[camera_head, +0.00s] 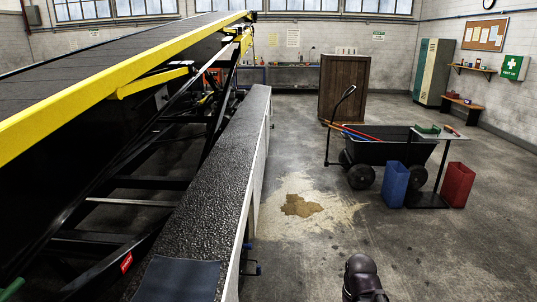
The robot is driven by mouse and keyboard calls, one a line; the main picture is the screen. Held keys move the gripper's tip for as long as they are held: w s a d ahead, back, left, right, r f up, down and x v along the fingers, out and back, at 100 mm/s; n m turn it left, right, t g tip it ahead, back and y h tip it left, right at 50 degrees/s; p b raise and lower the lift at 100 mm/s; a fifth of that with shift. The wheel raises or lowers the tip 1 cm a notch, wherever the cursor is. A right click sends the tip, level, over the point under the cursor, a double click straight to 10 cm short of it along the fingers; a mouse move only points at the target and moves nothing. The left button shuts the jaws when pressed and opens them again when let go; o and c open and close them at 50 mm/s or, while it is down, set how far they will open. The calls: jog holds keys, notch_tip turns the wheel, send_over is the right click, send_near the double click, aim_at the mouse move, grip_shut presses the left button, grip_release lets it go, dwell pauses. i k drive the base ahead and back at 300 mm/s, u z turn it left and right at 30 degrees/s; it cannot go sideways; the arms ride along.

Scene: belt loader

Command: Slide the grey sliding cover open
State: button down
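The belt loader (150,65) fills the left side, its dark belt sloping up to the right along a yellow rail. A long, black textured ledge (215,195) runs along its near side. A flat grey-blue panel (180,279) lies at the ledge's near end, cut off by the bottom edge. I cannot tell whether this panel is the grey sliding cover, and no other cover stands out clearly. A dark, rounded piece at the bottom centre looks like part of my arm. My gripper's fingers are not in view.
A black cart (390,150), a blue bin (394,184) and a red bin (458,185) stand at the right. A brown wooden crate (343,88) stands behind. Open floor with a brown stain (301,206) lies between the loader and the cart.

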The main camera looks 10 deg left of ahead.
aim_at(162, 97)
jog(key=i, duration=1.5)
jog(key=u, duration=0.35)
jog(key=i, duration=1.85)
jog(key=u, duration=0.3)
